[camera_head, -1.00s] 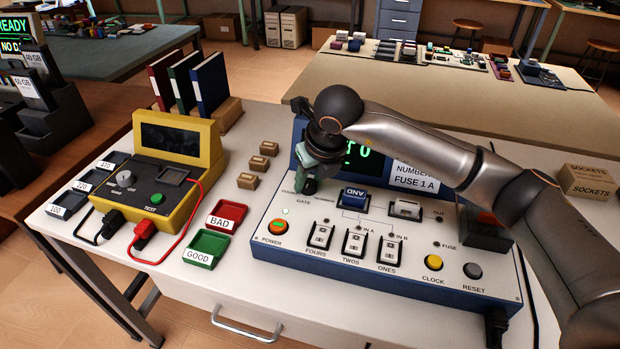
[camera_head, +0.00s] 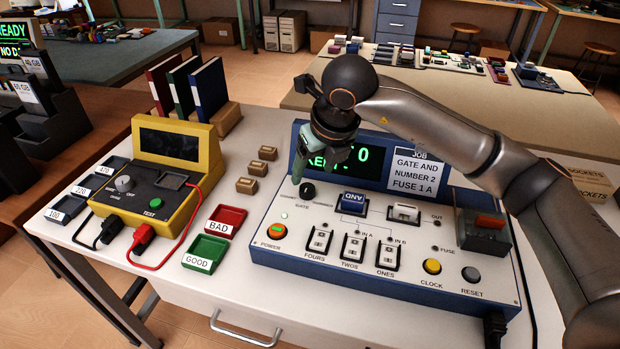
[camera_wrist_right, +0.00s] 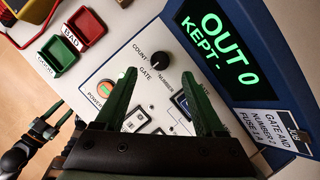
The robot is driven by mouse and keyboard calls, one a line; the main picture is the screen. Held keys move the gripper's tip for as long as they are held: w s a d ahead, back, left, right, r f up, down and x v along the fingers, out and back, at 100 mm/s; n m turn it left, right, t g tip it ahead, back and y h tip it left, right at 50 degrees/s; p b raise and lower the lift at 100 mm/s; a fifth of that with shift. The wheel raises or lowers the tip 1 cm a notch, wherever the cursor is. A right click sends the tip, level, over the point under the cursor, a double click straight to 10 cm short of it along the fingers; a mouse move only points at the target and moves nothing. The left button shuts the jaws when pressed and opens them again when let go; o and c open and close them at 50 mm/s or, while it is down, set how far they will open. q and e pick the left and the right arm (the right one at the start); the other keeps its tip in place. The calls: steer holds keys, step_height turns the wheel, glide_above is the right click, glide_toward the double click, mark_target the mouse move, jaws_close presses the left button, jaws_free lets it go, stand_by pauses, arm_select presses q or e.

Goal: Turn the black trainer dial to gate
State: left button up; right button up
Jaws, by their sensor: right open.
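The black trainer dial (camera_head: 307,190) is a round knob at the upper left of the blue and white trainer panel (camera_head: 390,277). In the right wrist view the dial (camera_wrist_right: 160,61) has the labels COUNT, GATE and NUMBER around it. I cannot tell surely which label its mark faces. My right gripper (camera_head: 318,172) is above the dial, apart from it. In the wrist view its green fingers (camera_wrist_right: 160,74) are spread wide with nothing between them. My left gripper (camera_wrist_right: 52,124) shows at the wrist view's left edge, its fingers apart, away from the trainer.
The trainer's screen (camera_head: 357,163) and JOB card (camera_head: 416,168) stand behind the dial. Switches, a blue AND block (camera_head: 353,202) and an orange power button (camera_head: 277,231) share the panel. A yellow tester (camera_head: 160,180) and red and green trays (camera_head: 226,221) stand left.

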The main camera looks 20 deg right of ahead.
steer(key=v, duration=0.6)
steer(key=shift+r, duration=0.2)
steer(key=shift+s+f, duration=0.1)
steer(key=shift+s, duration=0.05)
